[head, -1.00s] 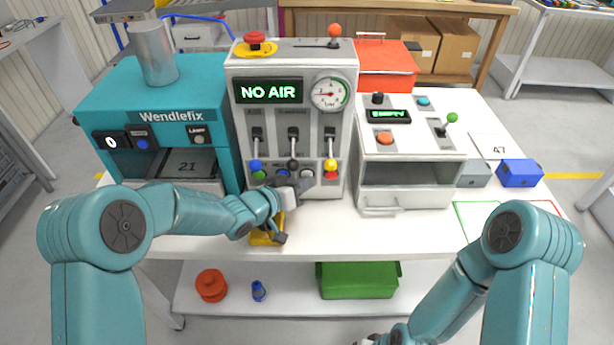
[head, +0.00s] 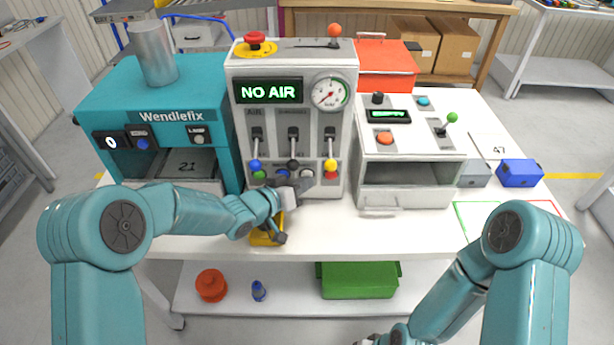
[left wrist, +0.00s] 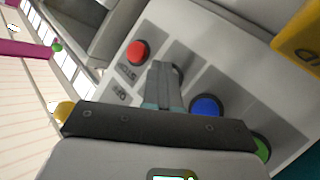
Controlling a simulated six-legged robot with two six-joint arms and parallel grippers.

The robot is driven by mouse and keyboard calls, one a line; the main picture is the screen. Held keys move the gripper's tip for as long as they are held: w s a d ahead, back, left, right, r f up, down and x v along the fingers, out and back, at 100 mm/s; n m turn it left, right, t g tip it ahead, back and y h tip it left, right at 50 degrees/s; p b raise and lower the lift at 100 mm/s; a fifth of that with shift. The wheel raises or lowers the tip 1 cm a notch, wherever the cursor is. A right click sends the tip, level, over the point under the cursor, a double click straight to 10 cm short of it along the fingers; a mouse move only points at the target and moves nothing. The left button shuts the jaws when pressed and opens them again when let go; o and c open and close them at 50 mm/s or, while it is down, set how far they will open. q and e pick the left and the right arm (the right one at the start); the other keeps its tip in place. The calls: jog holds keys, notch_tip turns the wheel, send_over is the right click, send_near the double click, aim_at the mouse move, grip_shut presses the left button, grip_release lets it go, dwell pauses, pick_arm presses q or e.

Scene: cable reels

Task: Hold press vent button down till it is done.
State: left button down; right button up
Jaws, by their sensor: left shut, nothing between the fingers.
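The grey control panel (head: 240,130) stands at the back middle of the table and its screen reads NO AIR. Along its bottom is a row of buttons: a green one (left wrist: 262,148), a blue one (left wrist: 205,106) and a red one (left wrist: 137,52) show in the left wrist view. I cannot read a vent label. My left gripper (head: 302,182) is shut and empty, its tips at the panel in the gap between the blue and red buttons. The fingers (left wrist: 166,82) cover whatever lies under them; I cannot tell whether a button is pressed down. My right gripper is barely visible at the bottom edge.
Levers with blue, black and yellow knobs (head: 331,166) hang just above the buttons. A teal Wendlefix machine (head: 150,95) stands left, a grey box reading EMPTY (head: 410,170) right. A yellow object (head: 262,236) lies under my left wrist.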

pick_arm(q)
jog(key=shift+s, duration=0.15)
jog(key=shift+s+b, duration=0.45)
jog(key=shift+s, duration=0.25)
jog(key=s+b, duration=0.2)
jog(key=s, duration=0.3)
jog(key=shift+b, duration=0.3)
dwell(0.5)
